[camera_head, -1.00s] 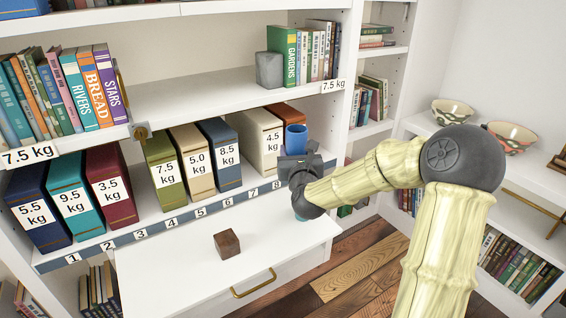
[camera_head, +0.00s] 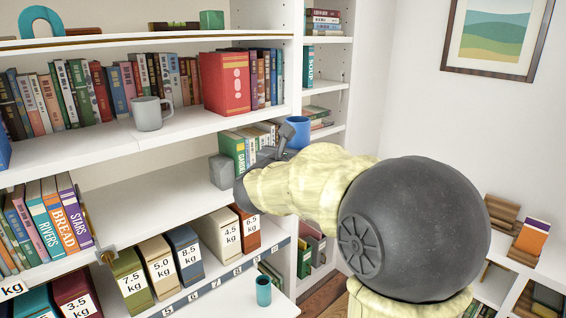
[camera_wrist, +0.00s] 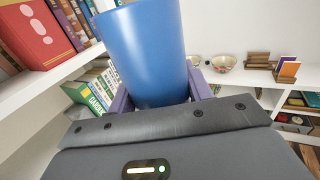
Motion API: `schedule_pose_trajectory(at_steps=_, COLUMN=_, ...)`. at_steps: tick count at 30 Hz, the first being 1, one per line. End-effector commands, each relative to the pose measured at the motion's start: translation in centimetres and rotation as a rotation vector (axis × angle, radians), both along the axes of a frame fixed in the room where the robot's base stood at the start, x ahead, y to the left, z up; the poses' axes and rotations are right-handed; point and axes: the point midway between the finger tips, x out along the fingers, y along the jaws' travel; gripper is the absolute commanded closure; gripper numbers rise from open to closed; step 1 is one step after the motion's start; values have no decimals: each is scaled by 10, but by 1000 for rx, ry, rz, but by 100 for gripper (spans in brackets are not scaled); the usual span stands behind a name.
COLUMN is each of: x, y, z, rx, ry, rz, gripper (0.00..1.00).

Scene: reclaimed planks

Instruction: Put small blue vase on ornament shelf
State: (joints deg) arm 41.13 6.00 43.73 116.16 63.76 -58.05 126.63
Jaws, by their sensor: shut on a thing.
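The small blue vase (camera_head: 297,132) is at the end of my arm in the head view, in front of the shelf unit's right upright. It fills the upper middle of the wrist view (camera_wrist: 145,50), upright or slightly tilted. My gripper (camera_head: 285,140) is shut on it; purple fingers (camera_wrist: 160,98) show on both sides of its lower part. The vase appears clear of any shelf. The top shelf (camera_head: 120,42) carries a teal arch (camera_head: 42,20), a green block (camera_head: 211,19) and a small level-like bar, and looks like the ornament shelf.
The shelf below holds books, a grey mug (camera_head: 150,113) and a big red book (camera_head: 225,83). A grey block (camera_head: 222,172) and green books stand behind my gripper. A teal cup (camera_head: 263,290) stands lower down. The top shelf has bare space between its objects.

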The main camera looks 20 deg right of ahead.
Motion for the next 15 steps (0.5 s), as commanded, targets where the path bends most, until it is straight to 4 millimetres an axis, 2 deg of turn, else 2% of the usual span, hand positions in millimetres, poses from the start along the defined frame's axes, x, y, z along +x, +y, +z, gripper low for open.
schedule_pose_trajectory(at_steps=1, x=-8, y=-1, z=33, rx=-2, ry=-6, rz=-31, gripper=76)
schedule_pose_trajectory(at_steps=15, x=-95, y=-16, z=191, rx=0, ry=-5, rz=-309, gripper=76)
